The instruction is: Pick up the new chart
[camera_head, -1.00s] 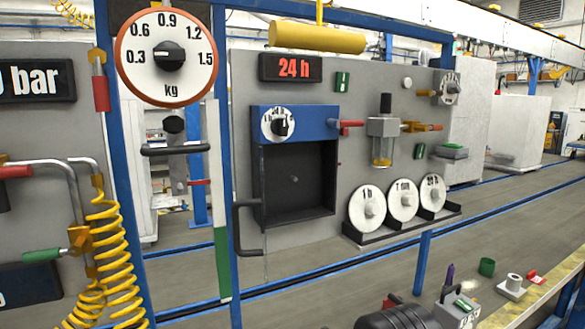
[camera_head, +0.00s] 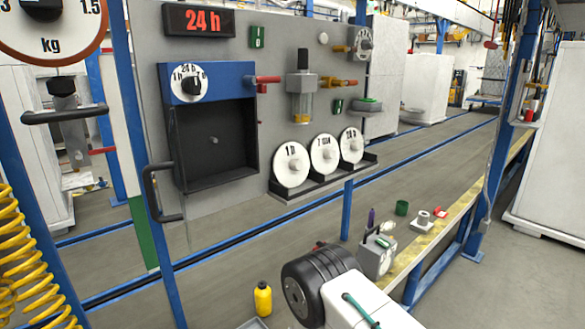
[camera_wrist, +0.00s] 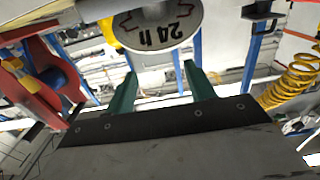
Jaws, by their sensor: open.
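Three white round charts stand in a row on a dark rack on the grey panel: a 1 h chart (camera_head: 283,172), a middle chart (camera_head: 318,162) with unclear print, and a right chart (camera_head: 345,155), also hard to read. I cannot tell which is the new one. In the wrist view a pale disc marked 24 (camera_wrist: 145,39), with red lines and a central hub, is cut off by the top edge. My gripper (camera_wrist: 160,75) has two green fingers spread apart with nothing between them. They point toward the disc, apart from it in the picture. The fingers do not show in the head view.
The recorder box (camera_head: 215,145) with a blue top stands open and dark left of the rack, with a red-handled valve (camera_head: 265,79) beside it. A yellow bottle (camera_head: 263,299) is low in front. A bench (camera_head: 455,212) with small items runs right.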

